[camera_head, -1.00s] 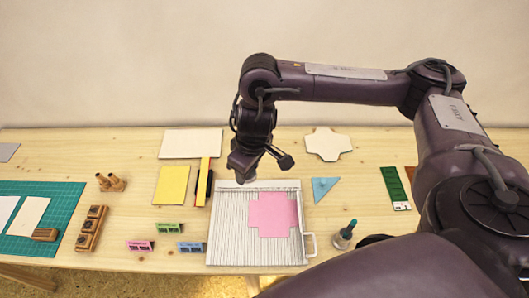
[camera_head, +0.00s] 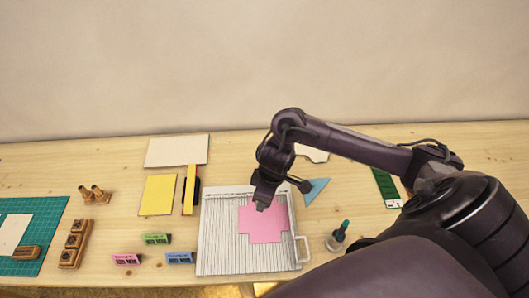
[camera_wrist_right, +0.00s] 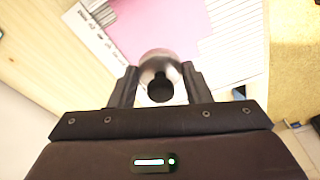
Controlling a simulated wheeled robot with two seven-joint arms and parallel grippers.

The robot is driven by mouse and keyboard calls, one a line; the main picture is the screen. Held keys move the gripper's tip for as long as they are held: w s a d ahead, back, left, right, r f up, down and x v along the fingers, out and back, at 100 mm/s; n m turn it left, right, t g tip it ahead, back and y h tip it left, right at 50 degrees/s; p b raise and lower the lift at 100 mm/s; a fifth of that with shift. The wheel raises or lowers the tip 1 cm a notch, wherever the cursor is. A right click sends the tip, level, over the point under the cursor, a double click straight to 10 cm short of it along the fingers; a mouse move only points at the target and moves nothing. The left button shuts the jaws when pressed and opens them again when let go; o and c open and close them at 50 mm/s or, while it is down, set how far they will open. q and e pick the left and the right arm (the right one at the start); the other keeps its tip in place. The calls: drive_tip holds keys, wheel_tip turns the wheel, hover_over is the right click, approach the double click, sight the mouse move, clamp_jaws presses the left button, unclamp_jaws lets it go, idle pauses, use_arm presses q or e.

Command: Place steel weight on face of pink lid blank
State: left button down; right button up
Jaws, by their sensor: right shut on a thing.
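The pink lid blank (camera_head: 262,224), a cross-like flat sheet, lies on the white grooved scoring board (camera_head: 220,240). It also shows in the right wrist view (camera_wrist_right: 165,25), beyond the fingers. My right gripper (camera_head: 262,207) is over the upper part of the blank. In the right wrist view my right gripper (camera_wrist_right: 160,88) is shut on the steel weight (camera_wrist_right: 157,62), a rounded shiny metal piece between the fingers. In the head view the weight is mostly hidden by the gripper, and I cannot tell its exact height over the blank. My left gripper is not in view.
A blue triangle (camera_head: 316,190) and a teal-handled tool (camera_head: 338,236) lie right of the board. A green cutting mat (camera_head: 45,228) lies at far left.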

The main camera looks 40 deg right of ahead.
hover_over(263, 217)
drive_tip(key=f, duration=0.5)
drive_tip(key=shift+s+d+f, duration=0.15)
drive_tip(key=shift+s+f, duration=0.05)
drive_tip(key=shift+s, duration=0.05)
wheel_tip(263, 217, down, 4)
drive_tip(key=shift+r+b, duration=0.25)
drive_tip(key=shift+b, duration=0.15)
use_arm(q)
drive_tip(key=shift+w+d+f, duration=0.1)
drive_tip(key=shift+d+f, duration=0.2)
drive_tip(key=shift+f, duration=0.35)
use_arm(e)
drive_tip(key=shift+f, duration=0.45)
drive_tip(key=shift+f, duration=0.15)
drive_tip(key=o, duration=1.2)
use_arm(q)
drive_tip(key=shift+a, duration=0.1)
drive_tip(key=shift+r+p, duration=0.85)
use_arm(e)
drive_tip(key=r, duration=0.4)
drive_tip(key=s+r, duration=0.1)
drive_tip(key=r, duration=0.3)
drive_tip(key=d+r, duration=0.1)
drive_tip(key=r, duration=0.3)
drive_tip(key=shift+s+r, duration=0.1)
drive_tip(key=shift+s, duration=0.1)
